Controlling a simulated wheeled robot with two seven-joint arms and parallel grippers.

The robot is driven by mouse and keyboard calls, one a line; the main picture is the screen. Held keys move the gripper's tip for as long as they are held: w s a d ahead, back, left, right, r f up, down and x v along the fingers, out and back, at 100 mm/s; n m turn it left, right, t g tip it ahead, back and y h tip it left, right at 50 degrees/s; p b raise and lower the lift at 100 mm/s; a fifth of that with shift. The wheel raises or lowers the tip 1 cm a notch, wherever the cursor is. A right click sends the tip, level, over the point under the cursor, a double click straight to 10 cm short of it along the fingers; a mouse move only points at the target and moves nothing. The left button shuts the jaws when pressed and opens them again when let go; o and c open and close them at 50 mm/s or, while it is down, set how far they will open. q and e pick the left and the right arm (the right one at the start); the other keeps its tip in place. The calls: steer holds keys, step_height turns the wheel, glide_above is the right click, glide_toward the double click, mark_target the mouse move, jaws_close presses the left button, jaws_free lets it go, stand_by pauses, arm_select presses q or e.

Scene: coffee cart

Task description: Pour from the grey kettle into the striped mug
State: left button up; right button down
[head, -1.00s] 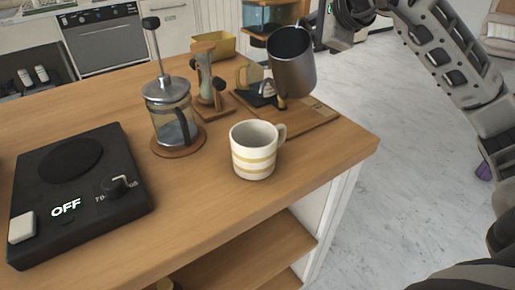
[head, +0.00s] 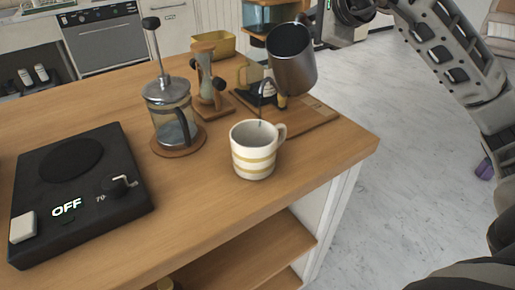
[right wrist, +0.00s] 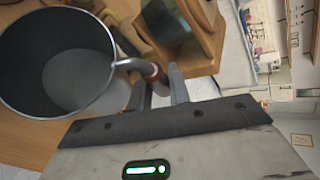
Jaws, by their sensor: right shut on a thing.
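The grey kettle (head: 294,70) is in the air above the far right of the mug, tilted to the left with its open top showing. It also fills the upper left of the right wrist view (right wrist: 62,112). My right gripper (right wrist: 160,90) is shut on the kettle's handle (right wrist: 130,64). The striped mug (head: 253,160), cream with yellow bands, stands upright on the counter below the spout. A thin dark line, which looks like a stream, runs from the spout (head: 266,84) to the mug's mouth. The mug's inside is mostly hidden. My left gripper is not in view.
A French press (head: 168,110) stands on a round coaster left of the mug. A black hot plate (head: 75,195) reading OFF lies at the left. A wooden board (head: 310,118) with small items lies behind the mug. The counter's right corner is close by.

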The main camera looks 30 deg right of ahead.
steer(key=shift+r, duration=0.25)
steer(key=shift+s+a+r, duration=0.15)
steer(key=shift+a+r, duration=0.1)
steer(key=shift+r, duration=0.25)
steer(key=shift+f, duration=0.1)
stand_by(1.9)
steer(key=shift+w+d+f, duration=0.1)
steer(key=shift+d+f, duration=0.1)
steer(key=shift+f, duration=0.3)
steer(key=shift+w+d+f, duration=0.1)
steer(key=shift+d+f, duration=0.05)
steer(key=shift+f, duration=0.3)
steer(key=shift+r, duration=0.1)
steer(key=shift+a+r, duration=0.15)
steer(key=shift+r, duration=0.2)
steer(key=shift+r, duration=0.1)
stand_by(0.3)
steer(key=shift+s+a+r, duration=0.1)
steer(key=shift+s+r, duration=0.05)
steer(key=shift+r, duration=0.15)
